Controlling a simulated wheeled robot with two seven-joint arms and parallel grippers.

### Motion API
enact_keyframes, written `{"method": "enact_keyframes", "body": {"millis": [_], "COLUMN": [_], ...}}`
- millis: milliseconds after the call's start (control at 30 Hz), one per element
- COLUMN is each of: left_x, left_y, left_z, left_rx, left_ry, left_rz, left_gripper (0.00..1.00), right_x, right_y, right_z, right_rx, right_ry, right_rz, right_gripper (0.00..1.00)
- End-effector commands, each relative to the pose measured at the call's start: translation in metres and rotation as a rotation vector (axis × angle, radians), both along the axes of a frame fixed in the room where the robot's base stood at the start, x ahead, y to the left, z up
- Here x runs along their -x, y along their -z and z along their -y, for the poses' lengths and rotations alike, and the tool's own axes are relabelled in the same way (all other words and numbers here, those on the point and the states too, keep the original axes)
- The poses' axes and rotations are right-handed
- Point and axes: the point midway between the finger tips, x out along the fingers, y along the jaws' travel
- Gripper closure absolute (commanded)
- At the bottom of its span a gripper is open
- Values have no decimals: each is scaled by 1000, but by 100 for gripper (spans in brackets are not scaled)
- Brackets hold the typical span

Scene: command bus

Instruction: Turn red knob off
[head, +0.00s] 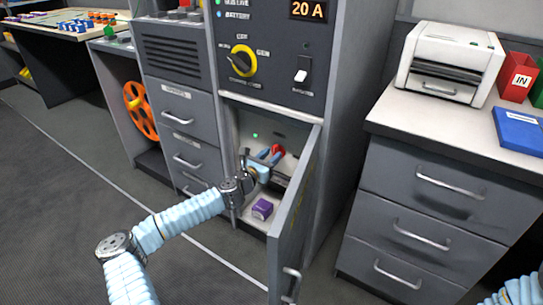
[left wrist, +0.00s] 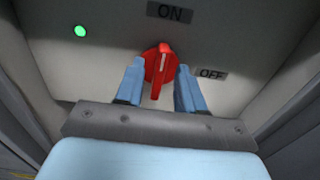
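The red knob (left wrist: 159,68) is on the back panel inside the open lower cabinet, and it shows in the head view (head: 278,151). Its white mark points up, toward the ON label (left wrist: 171,12); the OFF label (left wrist: 212,74) is to its right. A green light (left wrist: 81,31) is lit at the upper left. My left gripper (left wrist: 160,82) is open inside the cabinet, with one blue finger on each side of the knob. I cannot tell whether the fingers touch it. My right gripper is out of view; only a piece of its arm shows at lower right.
The cabinet door (head: 293,220) stands open to the right of my left forearm. The cabinet walls are close on both sides. A drawer unit (head: 425,215) with a printer (head: 450,62) stands at right.

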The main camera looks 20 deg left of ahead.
Motion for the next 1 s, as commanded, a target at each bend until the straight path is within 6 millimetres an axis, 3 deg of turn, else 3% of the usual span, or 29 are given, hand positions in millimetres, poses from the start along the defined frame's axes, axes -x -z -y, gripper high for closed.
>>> {"method": "enact_keyframes", "body": {"millis": [367, 600, 633, 1000], "left_x": [-7, -7, -7, -7], "left_y": [0, 0, 0, 1], "left_z": [1, 1, 1, 2], "left_rx": [0, 0, 0, -29], "left_ry": [0, 0, 0, 1], "left_rz": [0, 0, 0, 4], "left_gripper": [62, 98, 100, 100], "right_x": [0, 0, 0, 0], "right_y": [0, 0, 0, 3], "right_z": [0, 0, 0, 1], "right_rx": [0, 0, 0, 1], "right_ry": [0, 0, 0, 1], "right_rz": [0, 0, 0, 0], "right_gripper": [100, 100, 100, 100]}}
